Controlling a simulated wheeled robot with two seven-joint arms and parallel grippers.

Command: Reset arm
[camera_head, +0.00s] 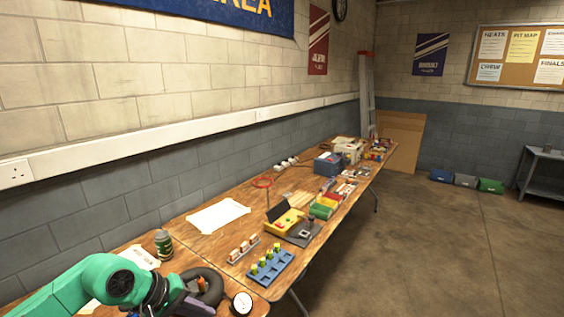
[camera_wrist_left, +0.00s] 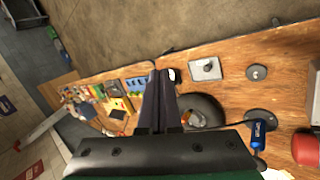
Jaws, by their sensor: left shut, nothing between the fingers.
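My left arm comes in at the lower left of the head view. Its gripper (camera_head: 192,306) is low in the picture, over the near end of the wooden table (camera_head: 200,259), partly cut off by the frame's edge. In the left wrist view its two dark fingers (camera_wrist_left: 160,95) lie together, with nothing between them. A black tyre-like ring (camera_head: 207,287) is right beside the gripper in the head view; it also shows right of the fingers in the left wrist view (camera_wrist_left: 215,108). I cannot tell whether they touch. My right gripper is in neither view.
A green can (camera_head: 163,244), a round white gauge (camera_head: 242,304) and a blue tray (camera_head: 270,268) with several green-topped pieces stand near my left arm. A white sheet (camera_head: 218,215) lies farther back. Floor right of the table (camera_head: 430,250) is clear.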

